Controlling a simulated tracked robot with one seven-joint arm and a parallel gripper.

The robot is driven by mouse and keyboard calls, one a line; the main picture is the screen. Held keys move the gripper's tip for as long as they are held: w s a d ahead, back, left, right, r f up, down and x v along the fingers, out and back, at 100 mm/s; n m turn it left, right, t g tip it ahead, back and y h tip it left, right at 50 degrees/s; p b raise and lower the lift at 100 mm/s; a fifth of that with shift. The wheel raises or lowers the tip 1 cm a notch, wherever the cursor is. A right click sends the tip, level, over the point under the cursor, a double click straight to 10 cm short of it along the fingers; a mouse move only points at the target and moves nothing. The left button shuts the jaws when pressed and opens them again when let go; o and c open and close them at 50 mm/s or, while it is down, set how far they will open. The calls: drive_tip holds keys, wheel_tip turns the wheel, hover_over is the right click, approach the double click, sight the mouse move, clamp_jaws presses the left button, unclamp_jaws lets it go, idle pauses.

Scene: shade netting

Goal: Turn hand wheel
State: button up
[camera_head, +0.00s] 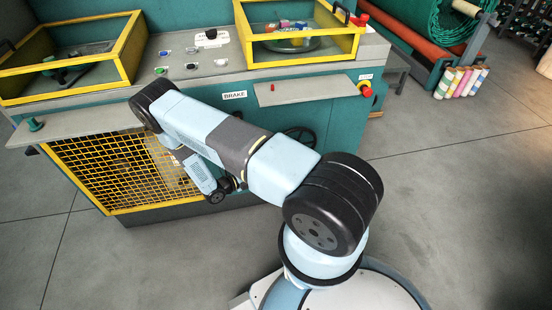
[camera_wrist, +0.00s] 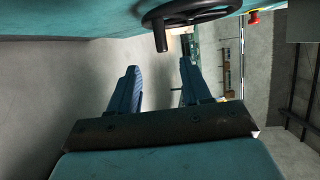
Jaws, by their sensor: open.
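The hand wheel (camera_wrist: 192,10) is black and spoked, with a dark crank handle (camera_wrist: 161,40) sticking out from its rim; the wrist view cuts off its top. In the head view the wheel (camera_head: 301,137) is on the teal machine's front, partly hidden behind my arm. My gripper (camera_wrist: 157,68) is open and empty in the wrist view, its two fingers spread. The handle lies just past the fingertips, in line with the gap and apart from both fingers. The head view does not show the fingers clearly.
The teal machine has a yellow mesh guard (camera_head: 125,170), a "BRAKE" label (camera_head: 234,95) and a grey ledge (camera_head: 300,91). A red button (camera_head: 367,91) sits right of the ledge. The grey floor (camera_head: 460,200) is clear there.

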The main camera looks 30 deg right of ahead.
drive_tip(key=d, duration=0.4)
drive_tip(key=w+d+f, duration=0.1)
drive_tip(key=d, duration=0.3)
drive_tip(key=d+f, duration=0.1)
drive_tip(key=d, duration=0.4)
drive_tip(key=shift+w, duration=0.25)
clamp_jaws()
